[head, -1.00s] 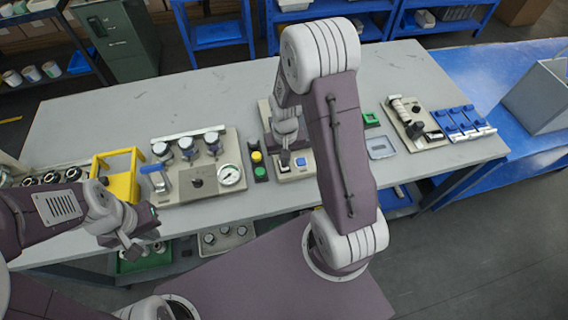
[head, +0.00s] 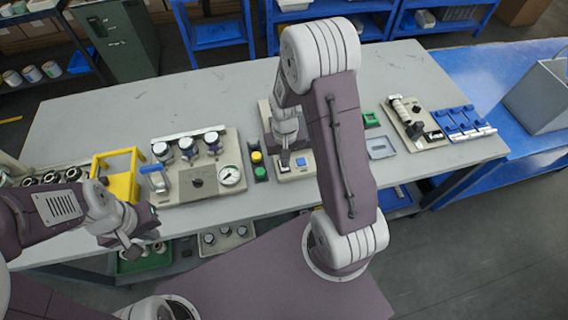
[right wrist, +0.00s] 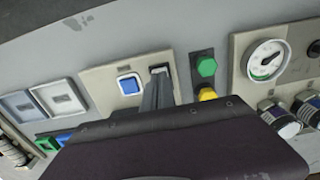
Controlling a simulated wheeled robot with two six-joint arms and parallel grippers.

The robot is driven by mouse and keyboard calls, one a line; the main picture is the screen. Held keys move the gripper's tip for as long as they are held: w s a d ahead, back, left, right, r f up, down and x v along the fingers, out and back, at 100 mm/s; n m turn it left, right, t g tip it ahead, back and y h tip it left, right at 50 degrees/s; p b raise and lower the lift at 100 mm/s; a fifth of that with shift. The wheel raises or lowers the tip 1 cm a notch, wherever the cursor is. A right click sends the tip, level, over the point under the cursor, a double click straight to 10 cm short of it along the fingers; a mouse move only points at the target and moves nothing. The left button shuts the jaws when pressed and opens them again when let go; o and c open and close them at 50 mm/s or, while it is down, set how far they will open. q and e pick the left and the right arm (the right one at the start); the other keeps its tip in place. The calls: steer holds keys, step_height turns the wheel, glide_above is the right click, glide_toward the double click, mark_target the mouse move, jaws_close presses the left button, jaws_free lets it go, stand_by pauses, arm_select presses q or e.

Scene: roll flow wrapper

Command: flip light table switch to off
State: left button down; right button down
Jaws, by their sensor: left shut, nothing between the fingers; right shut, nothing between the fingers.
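A beige panel (head: 304,174) with a blue square button (head: 300,161) and a small switch (head: 284,168) stands near the front edge of the grey table. My right gripper (head: 285,160) points down at the switch, left of the blue button. In the right wrist view the shut fingertips (right wrist: 158,78) reach the switch (right wrist: 158,70) and partly cover it. I cannot tell which way the switch is tilted or whether the tips press on it. The blue button also shows there (right wrist: 129,85). My left gripper (head: 132,248) is shut and empty, off the front edge at the left.
A green and yellow button box (head: 259,165) stands just left of the panel. A gauge board (head: 210,185) and a yellow frame (head: 120,185) are further left. A small grey frame (head: 380,147) and a roller board (head: 415,130) lie to the right. The table's back is clear.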

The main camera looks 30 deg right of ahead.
steer(key=shift+f+b, duration=0.7)
steer(key=shift+f, duration=0.2)
stand_by(0.4)
steer(key=shift+r, duration=0.1)
step_height(320, 180, up, 7)
steer(key=p, duration=0.7)
